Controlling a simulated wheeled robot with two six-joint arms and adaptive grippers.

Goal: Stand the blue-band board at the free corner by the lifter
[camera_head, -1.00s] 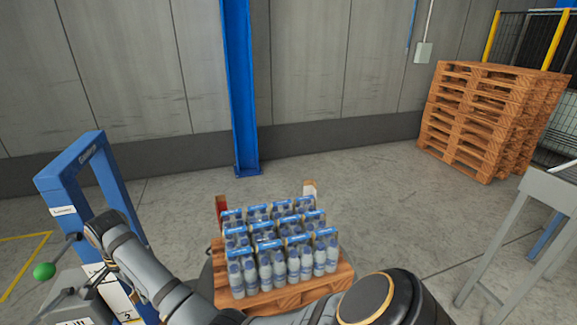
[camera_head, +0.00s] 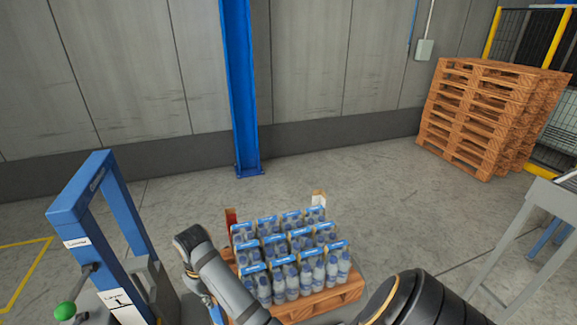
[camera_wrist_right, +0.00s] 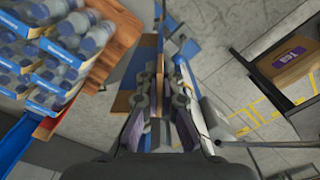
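The loaded pallet (camera_head: 345,298) carries packs of blue-topped bottles (camera_head: 290,262). A red-marked board (camera_head: 231,216) stands at its far left corner, and a white-marked board (camera_head: 318,198) at its far right corner. The blue lifter (camera_head: 65,212) stands to the pallet's left. My right gripper (camera_wrist_right: 165,88) appears closed around a thin tan board (camera_wrist_right: 160,42), seen nearly edge-on; blue shows beside it, though its band is hard to make out. In the head view my right arm hides the near left pallet corner and most of the gripper. My left gripper is out of view.
A green-knobbed lever (camera_head: 66,310) projects by the lifter. A blue column (camera_head: 240,90) stands at the wall behind. Stacked pallets (camera_head: 485,115) and a grey table (camera_head: 550,195) are at the right. Open floor lies behind the pallet.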

